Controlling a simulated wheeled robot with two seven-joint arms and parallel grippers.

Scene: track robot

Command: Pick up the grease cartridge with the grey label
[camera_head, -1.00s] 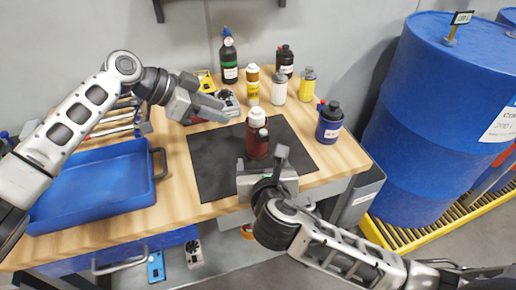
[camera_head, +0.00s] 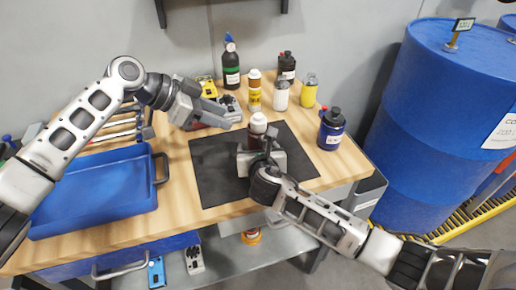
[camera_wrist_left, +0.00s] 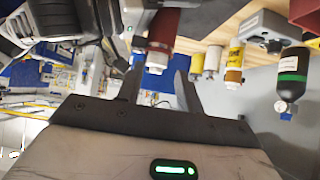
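A dark red cartridge with a white top (camera_head: 257,125) stands on the black mat; its label is hidden from the head view, so I cannot tell if it is grey. In the left wrist view the red cartridge (camera_wrist_left: 163,28) shows upside down, beyond the fingertips. My left gripper (camera_head: 232,113) is open and empty, above the mat to the left of the cartridge; it also shows in the left wrist view (camera_wrist_left: 160,72). My right gripper (camera_head: 266,150) is close in front of the cartridge and hides its lower part. Whether its fingers close on it is not visible.
A yellow-labelled cartridge (camera_head: 254,92), a white bottle (camera_head: 280,96), a yellow bottle (camera_head: 309,92) and dark bottles stand behind the black mat (camera_head: 220,180). A blue bottle (camera_head: 331,132) stands right. A blue tray (camera_head: 95,190) is at left, blue drums (camera_head: 435,130) at right.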

